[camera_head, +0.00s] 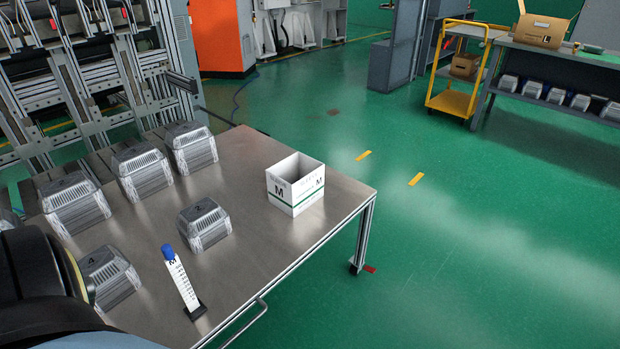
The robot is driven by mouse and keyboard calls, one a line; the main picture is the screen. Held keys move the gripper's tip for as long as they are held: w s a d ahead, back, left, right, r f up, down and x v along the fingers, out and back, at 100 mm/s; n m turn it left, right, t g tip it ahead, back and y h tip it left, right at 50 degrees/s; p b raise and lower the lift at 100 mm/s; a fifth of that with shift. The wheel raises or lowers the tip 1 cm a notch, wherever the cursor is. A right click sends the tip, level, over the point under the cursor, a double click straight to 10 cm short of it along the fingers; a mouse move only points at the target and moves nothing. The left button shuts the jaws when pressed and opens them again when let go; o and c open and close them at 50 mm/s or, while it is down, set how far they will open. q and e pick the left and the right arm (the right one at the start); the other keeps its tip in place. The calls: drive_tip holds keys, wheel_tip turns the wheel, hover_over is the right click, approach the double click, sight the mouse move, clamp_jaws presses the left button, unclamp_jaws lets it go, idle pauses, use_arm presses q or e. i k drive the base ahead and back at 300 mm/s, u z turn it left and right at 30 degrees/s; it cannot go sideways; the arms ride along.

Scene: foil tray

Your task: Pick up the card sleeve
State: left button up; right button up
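The card sleeve (310,192) is a white, open-topped box shape with a green stripe and a letter M on its sides. It stands upright near the far right corner of the metal table (270,250). Its inside is only partly visible. Several foil trays (204,226) with ribbed sides and number marks sit upside down or lidded, I cannot tell which, on the left half of the table. A dark rounded part of my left arm shows at the lower left edge. Neither of my grippers is in view.
A white marked stand with a blue top (181,283) leans near the table's front edge. The tabletop around the sleeve is clear. A grey rack (85,80) stands behind left. A yellow cart (455,103) and a bench with a cardboard box (540,31) stand far right.

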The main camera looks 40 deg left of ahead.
sight(296, 183)
drive_tip(key=i, duration=0.1)
drive_tip(key=u, duration=1.1)
